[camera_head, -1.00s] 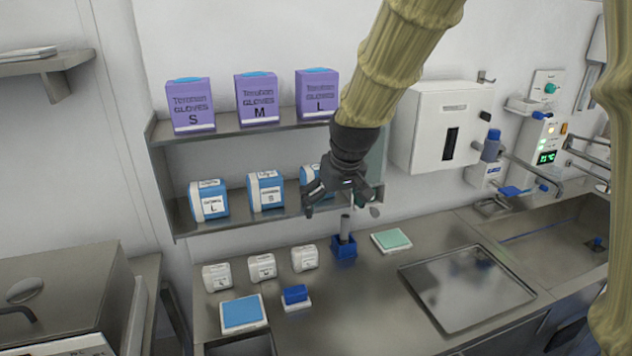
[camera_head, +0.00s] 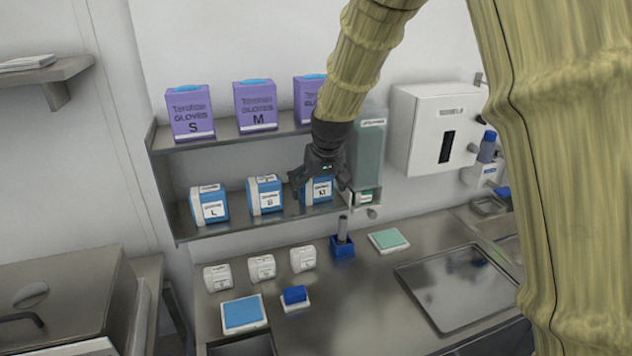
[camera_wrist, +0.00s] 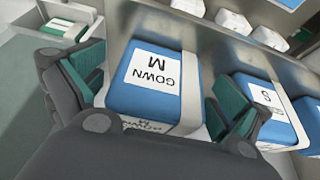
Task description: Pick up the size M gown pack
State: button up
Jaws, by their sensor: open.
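The size M gown pack (camera_wrist: 155,82) is a blue block with a white band and a label reading GOWN M in the wrist view. It stands on the lower shelf, rightmost of three packs, and shows partly behind my gripper in the head view (camera_head: 317,193). My gripper (camera_head: 322,190) is open at this pack. In the wrist view, the green-padded fingers of my gripper (camera_wrist: 165,100) are on either side of the pack, with gaps that I cannot judge exactly.
The S gown pack (camera_head: 266,195) is close by on the left, then the L pack (camera_head: 210,205). The upper shelf (camera_head: 225,130) holds purple glove boxes. A greenish dispenser (camera_head: 367,155) is just right of my gripper. White packs (camera_head: 262,267) lie on the counter below.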

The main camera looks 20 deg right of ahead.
jog(key=shift+f, duration=0.35)
jog(key=shift+s, duration=0.1)
jog(key=c, duration=1.1)
